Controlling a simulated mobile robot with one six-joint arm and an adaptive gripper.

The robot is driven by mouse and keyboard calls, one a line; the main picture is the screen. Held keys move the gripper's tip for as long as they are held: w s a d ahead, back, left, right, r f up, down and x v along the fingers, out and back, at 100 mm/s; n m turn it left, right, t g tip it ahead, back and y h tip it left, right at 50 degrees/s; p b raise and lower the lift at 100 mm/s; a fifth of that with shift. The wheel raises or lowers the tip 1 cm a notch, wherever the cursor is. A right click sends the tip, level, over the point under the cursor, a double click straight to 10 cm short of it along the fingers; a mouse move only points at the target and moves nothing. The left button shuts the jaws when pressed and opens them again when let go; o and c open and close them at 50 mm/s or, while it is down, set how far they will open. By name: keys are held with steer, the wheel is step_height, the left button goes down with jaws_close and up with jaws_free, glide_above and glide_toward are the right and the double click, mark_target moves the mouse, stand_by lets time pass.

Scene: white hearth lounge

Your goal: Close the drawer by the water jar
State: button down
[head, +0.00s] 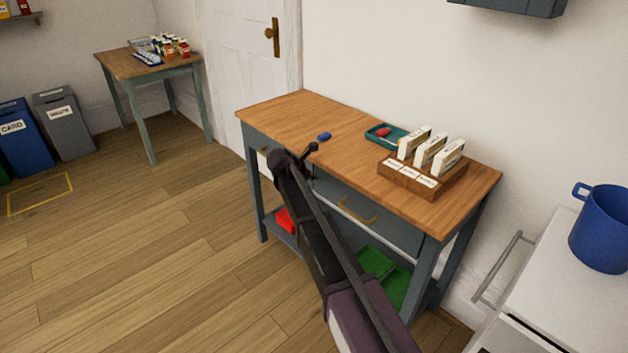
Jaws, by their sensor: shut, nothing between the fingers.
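A wooden-topped table (285,115) with a blue-grey frame stands against the wall. Its right drawer (385,222) has a brass handle and looks flush with the frame. The left part of its front is largely hidden behind my arm. A white cabinet (560,310) at the lower right has a bar handle (503,268) and a dark gap at its front; I cannot tell whether a drawer there is open. A large blue handled vessel (602,235) stands on it. No clearly recognisable water jar shows. My gripper (312,148) is shut and empty, at the table's front edge.
On the table are a blue object (324,136), a teal tray (374,137) and a wooden card holder (402,184). A green tray (384,275) lies on the lower shelf. Bins (64,125) and a small table (118,66) stand far left. The left floor is clear.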

steer(key=shift+w+d+r, duration=0.1)
steer(key=shift+w+d, duration=0.15)
steer(key=shift+w, duration=0.1)
steer(key=shift+s+a, duration=0.1)
steer(key=shift+a, duration=0.05)
steer(key=s+a+r+p, duration=0.7)
steer(key=s, duration=0.1)
steer(key=shift+s+a, duration=0.35)
stand_by(0.4)
steer(key=shift+f, duration=0.1)
